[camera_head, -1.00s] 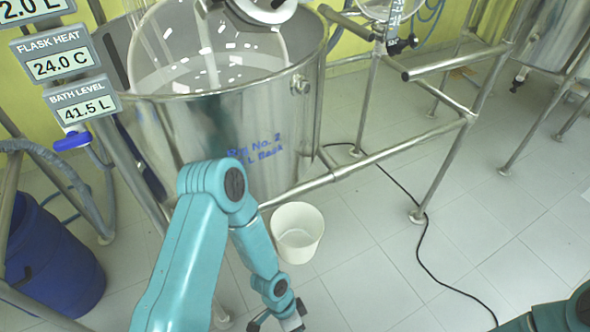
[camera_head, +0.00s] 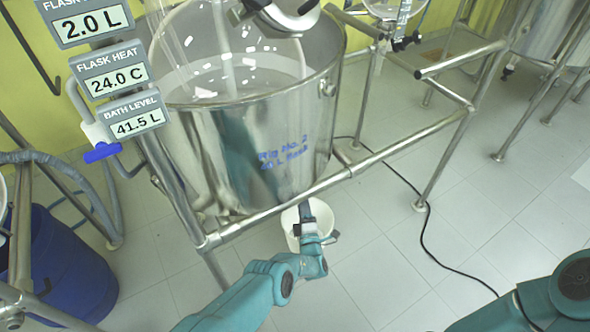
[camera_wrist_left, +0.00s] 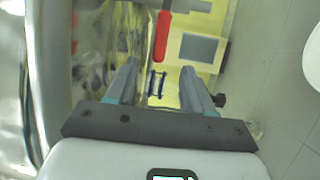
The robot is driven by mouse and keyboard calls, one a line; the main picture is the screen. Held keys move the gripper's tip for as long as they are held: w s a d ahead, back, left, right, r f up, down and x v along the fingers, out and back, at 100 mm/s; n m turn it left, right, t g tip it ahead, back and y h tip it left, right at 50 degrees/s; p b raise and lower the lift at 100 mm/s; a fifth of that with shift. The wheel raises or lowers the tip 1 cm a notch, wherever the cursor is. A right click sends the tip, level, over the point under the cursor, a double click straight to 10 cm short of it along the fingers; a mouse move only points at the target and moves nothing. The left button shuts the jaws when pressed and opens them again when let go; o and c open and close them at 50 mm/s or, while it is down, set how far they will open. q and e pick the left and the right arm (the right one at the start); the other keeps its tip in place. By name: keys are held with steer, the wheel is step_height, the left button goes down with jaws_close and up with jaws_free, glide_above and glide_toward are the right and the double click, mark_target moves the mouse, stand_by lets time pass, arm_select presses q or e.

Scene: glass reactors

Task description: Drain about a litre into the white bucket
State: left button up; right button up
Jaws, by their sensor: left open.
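The white bucket (camera_head: 327,218) stands on the floor below the steel bath vessel (camera_head: 265,125), marked "Rig No. 2". My left gripper (camera_head: 305,208) reaches up in front of the bucket and hides part of it. In the left wrist view this gripper (camera_wrist_left: 160,68) is open, with nothing between its fingers that I can see as held. A red handle (camera_wrist_left: 162,36) shows ahead of the fingertips; they look apart from it. A white rounded thing at the right edge may be the bucket. My right arm shows at lower right, its gripper out of frame.
Readouts show 2.0 L (camera_head: 85,22), flask heat 24.0 C (camera_head: 110,70) and bath level 41.5 L (camera_head: 133,115). A blue handle (camera_head: 101,152) sits below them. Steel frame rails (camera_head: 385,153) surround the vessel. A blue drum (camera_head: 62,265) stands left. A black cable (camera_head: 425,240) crosses the floor.

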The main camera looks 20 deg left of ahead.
arm_select(q)
steer(key=b+x, duration=0.8)
steer(key=x, duration=0.1)
steer(key=b+x, duration=0.5)
steer(key=shift+w+a+f, duration=0.15)
steer(key=shift+w+f, duration=0.1)
steer(key=shift+f, duration=0.15)
steer(key=shift+w+a+r+b, duration=0.25)
steer(key=shift+w+r+b, duration=0.15)
steer(key=shift+b, duration=0.2)
jaws_close()
